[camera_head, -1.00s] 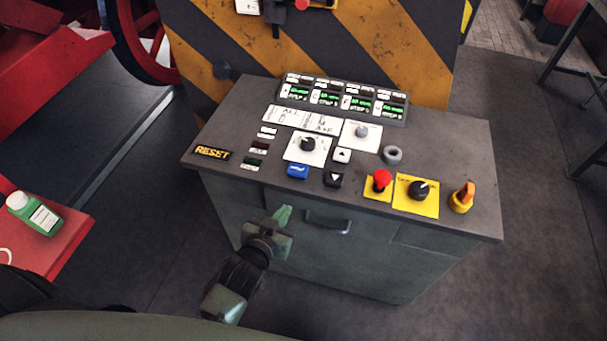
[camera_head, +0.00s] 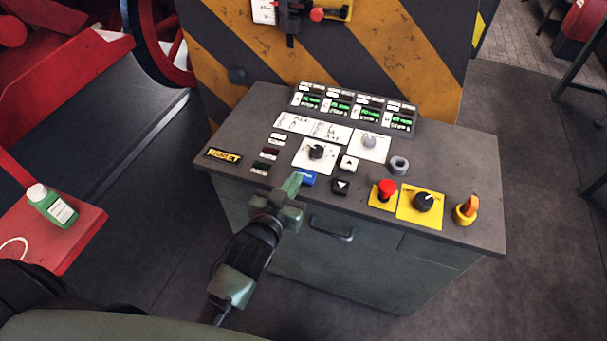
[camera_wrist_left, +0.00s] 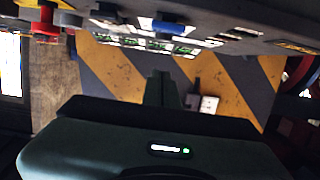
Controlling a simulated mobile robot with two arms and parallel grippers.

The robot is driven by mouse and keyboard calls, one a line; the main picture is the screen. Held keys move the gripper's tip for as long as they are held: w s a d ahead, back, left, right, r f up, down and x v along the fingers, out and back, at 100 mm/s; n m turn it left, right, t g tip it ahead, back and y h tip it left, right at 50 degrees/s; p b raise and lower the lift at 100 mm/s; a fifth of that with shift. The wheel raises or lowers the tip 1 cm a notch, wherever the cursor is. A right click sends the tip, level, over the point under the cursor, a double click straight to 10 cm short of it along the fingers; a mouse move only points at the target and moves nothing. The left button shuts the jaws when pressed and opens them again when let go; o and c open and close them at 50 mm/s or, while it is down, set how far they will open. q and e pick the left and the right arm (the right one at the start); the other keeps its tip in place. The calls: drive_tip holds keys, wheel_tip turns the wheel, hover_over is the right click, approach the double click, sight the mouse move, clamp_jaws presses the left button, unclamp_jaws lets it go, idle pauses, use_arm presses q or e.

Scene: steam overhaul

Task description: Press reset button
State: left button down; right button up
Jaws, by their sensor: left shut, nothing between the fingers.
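The control panel (camera_head: 230,115) is the grey top of a cabinet. A black plate with yellow RESET lettering (camera_head: 223,155) is at its left. A blue button (camera_head: 309,179) sits near the front edge, partly hidden by my left gripper (camera_head: 292,183). I cannot tell which control the RESET plate belongs to. My left gripper is shut and empty, its tips at the front edge just left of the blue button in the head view. In the left wrist view the shut fingers (camera_wrist_left: 160,88) point toward the striped wall, with the blue button (camera_wrist_left: 160,27) above them in the picture. I cannot tell whether they touch it.
A drawer handle (camera_head: 332,230) sticks out in front.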

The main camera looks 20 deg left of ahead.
use_arm(q)
drive_tip(key=p, duration=0.1)
hover_over(305, 177)
drive_tip(key=s, duration=0.2)
drive_tip(key=shift+f, duration=0.6)
drive_tip(key=f, duration=0.3)
drive_tip(key=shift+w+f+p, duration=0.2)
drive_tip(key=shift+f+p, duration=0.05)
drive_tip(key=shift+p, duration=0.1)
drive_tip(key=shift+f, duration=0.45)
